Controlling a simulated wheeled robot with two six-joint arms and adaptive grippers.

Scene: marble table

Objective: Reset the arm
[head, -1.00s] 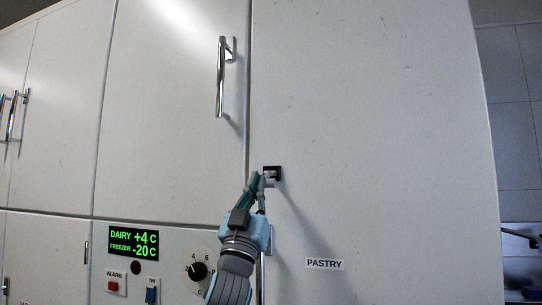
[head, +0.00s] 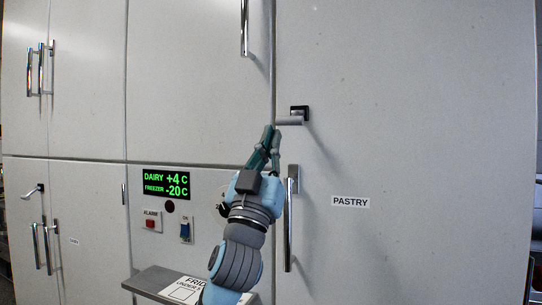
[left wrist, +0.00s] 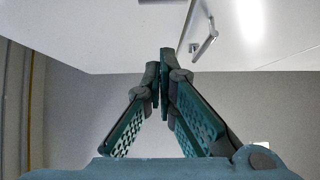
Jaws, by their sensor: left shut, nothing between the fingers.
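My left gripper (head: 271,132) is shut and empty, with its teal fingers together and pointing up. In the head view its tips are just below and left of a grey lever handle (head: 289,121) on a black plate (head: 299,111); I cannot tell whether they touch. The left wrist view shows the same fingers closed (left wrist: 160,60), with a metal handle (left wrist: 205,43) on a white panel beyond them. My right gripper is in neither view.
A tall white door with a PASTRY label (head: 350,202) fills the right. A long bar handle (head: 289,220) hangs beside my wrist. A green display (head: 166,185), a red switch (head: 150,224) and a blue switch (head: 185,230) are on the left. A grey shelf (head: 152,279) juts out below.

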